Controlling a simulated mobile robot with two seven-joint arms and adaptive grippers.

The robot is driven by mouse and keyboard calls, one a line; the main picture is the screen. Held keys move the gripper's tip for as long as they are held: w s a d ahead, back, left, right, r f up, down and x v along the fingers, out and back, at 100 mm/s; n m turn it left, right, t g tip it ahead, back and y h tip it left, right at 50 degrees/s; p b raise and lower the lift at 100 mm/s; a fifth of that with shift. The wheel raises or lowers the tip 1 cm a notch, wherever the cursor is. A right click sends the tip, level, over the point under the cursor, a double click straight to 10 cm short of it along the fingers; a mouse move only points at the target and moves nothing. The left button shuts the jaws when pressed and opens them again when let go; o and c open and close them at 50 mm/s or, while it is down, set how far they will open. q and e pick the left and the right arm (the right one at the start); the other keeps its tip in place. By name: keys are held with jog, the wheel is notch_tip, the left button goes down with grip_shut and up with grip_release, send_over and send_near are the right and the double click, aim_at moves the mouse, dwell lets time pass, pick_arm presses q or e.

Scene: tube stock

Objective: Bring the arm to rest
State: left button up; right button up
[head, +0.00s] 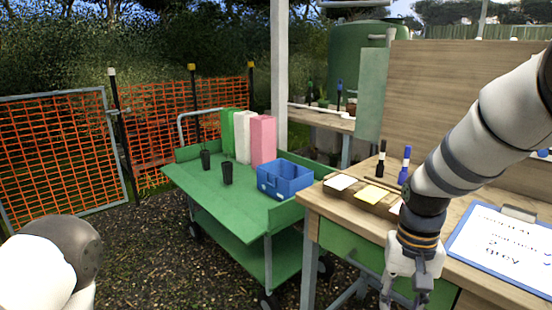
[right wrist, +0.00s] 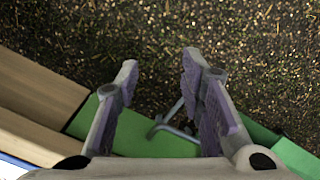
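My right arm reaches in from the right in the head view, over the wooden bench (head: 330,203). Its gripper (head: 405,290) hangs down in front of the bench's front edge, partly cut off by the bottom of the picture. In the right wrist view the two fingers of this gripper (right wrist: 160,70) stand apart with nothing between them. Below them are dark ground and parts of the green and wooden furniture. Only a rounded white and grey part of my left arm shows at the lower left of the head view. My left gripper is out of the picture.
A green cart (head: 245,205) beside the bench carries a blue crate (head: 285,180), two black pots, and green, white and pink (head: 263,141) cartons. Markers, paper notes and a clipboard (head: 505,245) lie or stand on the bench. Open ground lies left of the cart, before the orange mesh fence.

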jog(key=s+f+n, duration=0.1)
jog(key=s+f, duration=1.6)
jog(key=s+f+n, duration=0.2)
jog(key=s+f, duration=0.1)
jog(key=s, duration=1.3)
jog(key=shift+s+a+g, duration=0.3)
jog(key=shift+s+g, duration=0.1)
jog(key=shift+f, duration=0.1)
